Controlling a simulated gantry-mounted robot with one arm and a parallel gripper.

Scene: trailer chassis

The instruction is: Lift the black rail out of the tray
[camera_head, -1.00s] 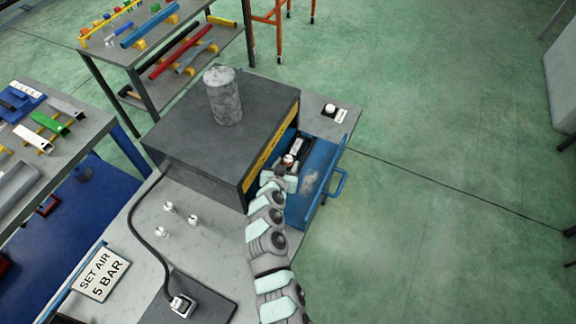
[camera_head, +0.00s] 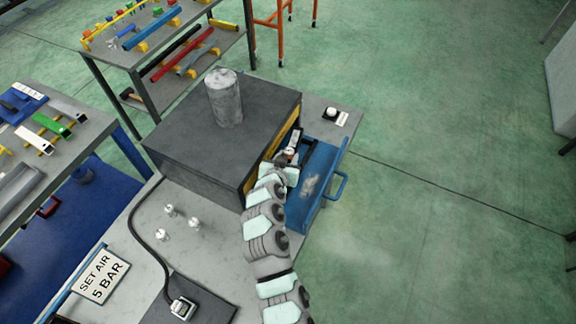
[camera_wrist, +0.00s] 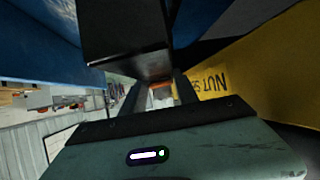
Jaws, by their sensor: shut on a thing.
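The blue tray (camera_head: 314,184) is a drawer pulled out from the front of the dark cabinet. My gripper (camera_head: 290,160) is at the inner end of the tray, close to the cabinet front. It is shut on the black rail, which shows as a dark bar (camera_head: 309,149) beside the gripper in the head view. In the wrist view the black rail (camera_wrist: 122,28) stands large between my fingers, with blue tray surface (camera_wrist: 35,35) at the left. My arm hides part of the tray, and I cannot tell whether the rail is clear of its floor.
The dark cabinet (camera_head: 215,125) carries a grey cylinder (camera_head: 224,98). Its yellow labelled strip (camera_wrist: 262,65) runs close along the right in the wrist view. A white knob (camera_head: 331,112) sits on the bench behind the tray. Floor to the right is open.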

